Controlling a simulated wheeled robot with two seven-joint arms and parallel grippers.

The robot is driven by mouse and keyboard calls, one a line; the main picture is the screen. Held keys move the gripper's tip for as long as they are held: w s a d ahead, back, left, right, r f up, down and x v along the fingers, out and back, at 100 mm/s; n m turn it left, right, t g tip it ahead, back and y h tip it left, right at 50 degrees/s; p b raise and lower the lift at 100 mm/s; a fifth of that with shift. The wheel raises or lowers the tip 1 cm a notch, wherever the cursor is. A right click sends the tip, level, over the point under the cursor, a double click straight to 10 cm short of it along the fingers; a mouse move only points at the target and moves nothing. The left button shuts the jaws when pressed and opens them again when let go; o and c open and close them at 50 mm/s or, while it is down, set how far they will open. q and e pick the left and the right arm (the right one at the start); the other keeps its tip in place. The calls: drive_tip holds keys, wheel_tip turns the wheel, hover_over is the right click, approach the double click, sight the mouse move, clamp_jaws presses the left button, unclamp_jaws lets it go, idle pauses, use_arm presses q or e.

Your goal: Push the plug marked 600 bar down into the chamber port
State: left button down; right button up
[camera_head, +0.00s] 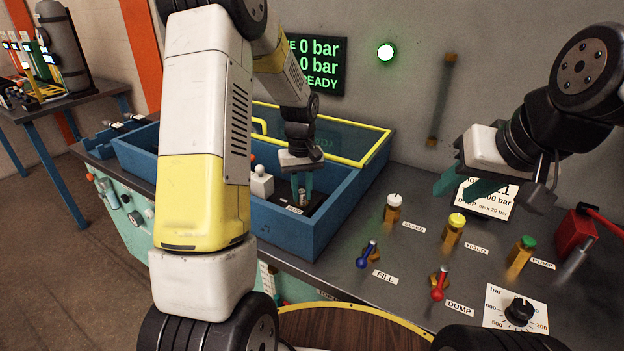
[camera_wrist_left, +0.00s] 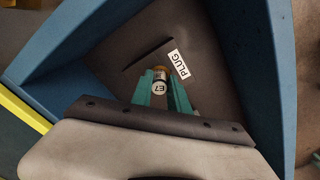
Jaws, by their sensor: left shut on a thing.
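My left gripper (camera_head: 302,190) reaches down into the open blue chamber (camera_head: 305,238). Its teal fingers are shut on a small plug (camera_wrist_left: 160,75), which has a brass-coloured part and a white end with a dark marking. I cannot read 600 bar on it. The plug is at the chamber floor beside a label reading PLUG (camera_wrist_left: 179,64). The port is hidden under the plug and fingers, so I cannot tell how deep the plug sits. My right gripper (camera_head: 465,188) is open and empty above the panel at the right.
A white fitting (camera_head: 262,183) stands in the chamber left of my left gripper. The yellow-framed lid (camera_head: 345,140) is raised behind. Valves and knobs marked BLEED (camera_head: 393,208), HOLD (camera_head: 453,230), PUMP (camera_head: 521,252), FILL (camera_head: 367,254) and DUMP (camera_head: 439,283) stand on the panel.

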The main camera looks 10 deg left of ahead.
sight(302, 192)
use_arm(q)
drive_tip(key=shift+f, duration=0.35)
drive_tip(key=c, duration=1.2)
unclamp_jaws()
drive_tip(key=shift+r, duration=0.1)
wheel_tip(302, 192, up, 7)
drive_tip(key=shift+r, duration=0.3)
